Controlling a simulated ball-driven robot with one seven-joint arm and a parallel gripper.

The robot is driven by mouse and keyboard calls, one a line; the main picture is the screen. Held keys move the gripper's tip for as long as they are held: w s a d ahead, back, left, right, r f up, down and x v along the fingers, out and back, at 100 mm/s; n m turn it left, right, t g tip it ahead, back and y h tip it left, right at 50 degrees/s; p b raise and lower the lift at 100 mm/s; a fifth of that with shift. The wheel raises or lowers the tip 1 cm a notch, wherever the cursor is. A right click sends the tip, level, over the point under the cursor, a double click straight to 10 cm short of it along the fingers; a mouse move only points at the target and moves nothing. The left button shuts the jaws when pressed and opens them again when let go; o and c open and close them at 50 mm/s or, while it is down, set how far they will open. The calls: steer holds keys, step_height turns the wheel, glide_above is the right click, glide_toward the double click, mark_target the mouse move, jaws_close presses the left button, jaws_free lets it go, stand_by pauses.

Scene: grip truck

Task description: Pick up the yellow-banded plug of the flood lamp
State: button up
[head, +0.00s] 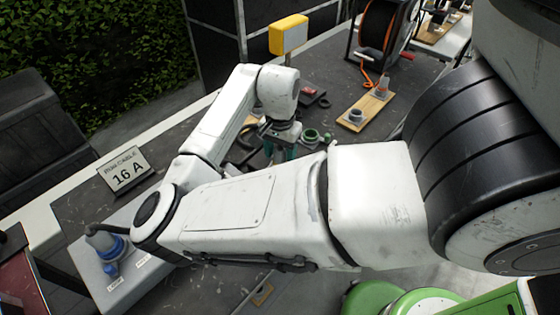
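My arm reaches from the right across the picture and bends down to the dark tabletop. My gripper (280,151) points down there, with teal fingers partly behind my arm. Whether the fingers hold anything is hidden. I cannot make out a plug with a yellow band or the flood lamp for certain. A dark curved cable or handle (246,136) lies just left of the gripper. Green round fittings (310,136) lie just right of it.
A yellow box on a post (289,35) stands behind the gripper. A cable reel (383,28) and a wooden board with fittings (366,110) are at the back right.

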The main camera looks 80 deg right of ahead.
steer(key=c, duration=1)
steer(key=shift+r, duration=0.55)
step_height(320, 180, up, 2)
steer(key=shift+r, duration=0.1)
steer(key=s+a+r, duration=0.9)
steer(key=s+r, duration=0.1)
step_height(320, 180, up, 7)
steer(key=p, duration=0.7)
steer(key=shift+s+a+f, duration=0.15)
steer(key=shift+s, duration=0.1)
